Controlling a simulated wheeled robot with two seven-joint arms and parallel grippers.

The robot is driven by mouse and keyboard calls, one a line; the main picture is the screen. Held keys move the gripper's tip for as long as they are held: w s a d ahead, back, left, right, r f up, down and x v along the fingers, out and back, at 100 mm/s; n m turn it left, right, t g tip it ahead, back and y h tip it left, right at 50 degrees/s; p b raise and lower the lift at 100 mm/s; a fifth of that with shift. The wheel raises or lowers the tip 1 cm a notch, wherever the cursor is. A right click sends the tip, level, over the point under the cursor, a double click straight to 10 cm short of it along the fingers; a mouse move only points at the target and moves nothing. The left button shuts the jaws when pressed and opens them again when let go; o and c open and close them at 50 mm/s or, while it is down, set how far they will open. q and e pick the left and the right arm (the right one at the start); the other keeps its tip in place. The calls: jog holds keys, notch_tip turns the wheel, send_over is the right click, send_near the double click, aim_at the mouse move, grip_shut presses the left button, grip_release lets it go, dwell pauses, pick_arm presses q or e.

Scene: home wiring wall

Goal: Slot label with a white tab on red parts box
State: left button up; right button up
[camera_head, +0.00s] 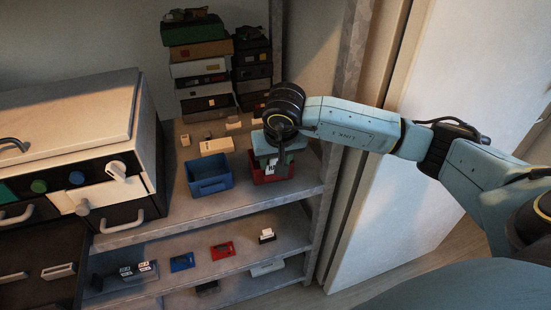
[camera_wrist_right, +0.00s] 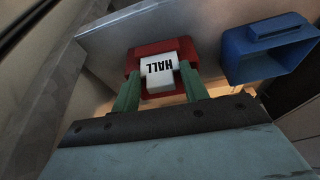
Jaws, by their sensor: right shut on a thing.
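The red parts box (camera_head: 262,179) stands on the upper metal shelf, to the right of a blue box (camera_head: 209,178). My right gripper (camera_head: 279,168) points down at its front and covers part of it. My left gripper is not in view.
The blue box shows close beside the red one in the right wrist view (camera_wrist_right: 251,66). Stacked boxes (camera_head: 206,70) stand at the back. A cabinet (camera_head: 70,120) is on the left, a metal post (camera_head: 347,85) on the right. The lower shelf (camera_head: 200,262) holds several small parts.

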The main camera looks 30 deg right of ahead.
jog(key=shift+f+b, duration=0.3)
jog(key=shift+f, duration=0.15)
jog(key=o, duration=1)
jog(key=shift+o, duration=0.2)
jog(key=shift+r, duration=0.1)
